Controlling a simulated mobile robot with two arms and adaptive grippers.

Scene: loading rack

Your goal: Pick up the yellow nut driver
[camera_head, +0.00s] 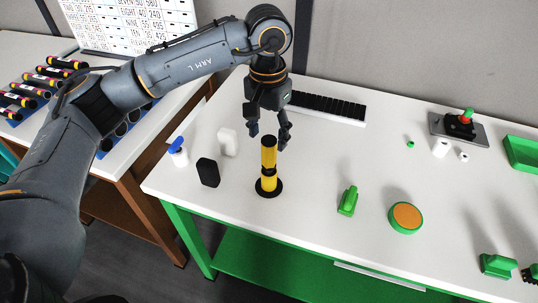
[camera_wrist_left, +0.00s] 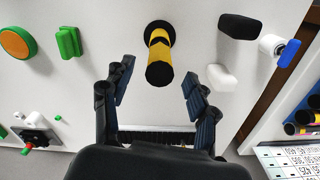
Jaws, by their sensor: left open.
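The yellow nut driver (camera_head: 268,160) with black bands stands upright on a round black base on the white table. In the left wrist view the nut driver (camera_wrist_left: 159,62) shows from above, just beyond the fingertips and between their lines. My left gripper (camera_head: 268,136) is open and empty, pointing down, with its fingertips near the height of the driver's top and slightly behind it. In the left wrist view the two fingers of the left gripper (camera_wrist_left: 160,85) are spread apart. No contact with the driver shows. My right gripper is in neither view.
A black block (camera_head: 208,172), a white block (camera_head: 228,142) and a blue-capped white bottle (camera_head: 178,152) stand left of the driver. A green block (camera_head: 347,201) and an orange-topped green disc (camera_head: 405,217) lie to its right. A black rack (camera_head: 325,107) lies behind.

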